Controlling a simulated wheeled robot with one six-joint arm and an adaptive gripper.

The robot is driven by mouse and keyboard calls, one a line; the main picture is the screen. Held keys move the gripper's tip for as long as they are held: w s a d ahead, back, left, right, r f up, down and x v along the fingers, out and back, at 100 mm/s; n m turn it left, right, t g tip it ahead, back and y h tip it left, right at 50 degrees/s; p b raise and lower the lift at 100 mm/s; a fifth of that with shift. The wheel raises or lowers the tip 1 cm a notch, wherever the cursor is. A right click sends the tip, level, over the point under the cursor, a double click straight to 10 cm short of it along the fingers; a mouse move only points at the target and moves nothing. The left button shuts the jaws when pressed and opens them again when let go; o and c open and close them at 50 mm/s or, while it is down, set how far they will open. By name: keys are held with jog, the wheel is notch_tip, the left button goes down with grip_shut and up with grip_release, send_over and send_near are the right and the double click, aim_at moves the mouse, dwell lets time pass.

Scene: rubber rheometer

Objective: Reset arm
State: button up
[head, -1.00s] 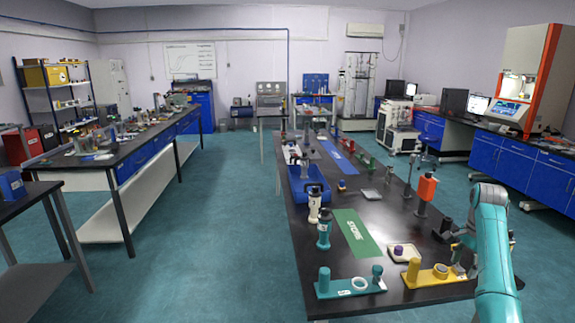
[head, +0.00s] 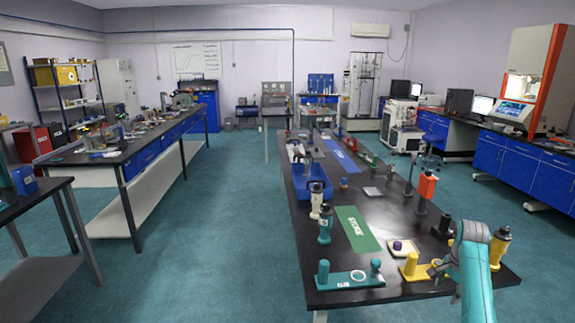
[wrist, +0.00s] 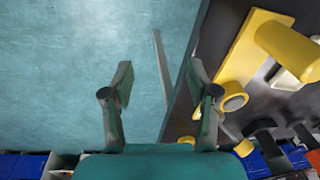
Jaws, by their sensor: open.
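My gripper (wrist: 160,76) is open in the wrist view, with its two dark fingers spread and nothing between them. It hangs by the table edge, with floor behind the gap. In the head view my teal arm reaches over the near right end of the black table (head: 400,208), and the gripper shows small and dark beside the yellow fixture (head: 410,268). My arm hides part of that fixture. It also shows in the wrist view (wrist: 232,60), to the right of the fingers.
A teal fixture (head: 338,281) stands left of the yellow one. A yellow-and-black bottle (head: 497,246) stands just right of my arm. A white tray with a purple piece (head: 398,246) and a green store mat (head: 357,229) lie beyond. The floor (head: 215,255) to the left is clear.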

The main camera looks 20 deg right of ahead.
jog(key=s+a+f+n+t+h, duration=0.1)
jog(key=s+a+f+n+t, duration=0.1)
jog(key=a+f, duration=0.8)
jog(key=s+a+f+n+t, duration=0.1)
jog(key=s+a+f+n, duration=0.15)
jog(key=a+f, duration=0.7)
jog(key=s+a+f+n+t, duration=0.3)
jog(key=s+a+f+n, duration=0.3)
jog(key=s+a, duration=0.7)
jog(key=s+a+r+n+t, duration=0.2)
jog(key=s+a+r, duration=0.2)
jog(key=s+a, duration=0.3)
jog(key=s+a+r+n+t, duration=0.15)
jog(key=s+a+r, duration=0.3)
jog(key=s, duration=0.55)
jog(key=s+a+r+n+t+y, duration=0.1)
jog(key=s+a+r+n+t, duration=0.1)
jog(key=s+r, duration=0.3)
jog(key=s+a+r+n+t, duration=0.2)
jog(key=s+r, duration=0.4)
jog(key=r, duration=0.7)
jog(key=shift+s+y, duration=0.3)
jog(key=shift+y, duration=0.1)
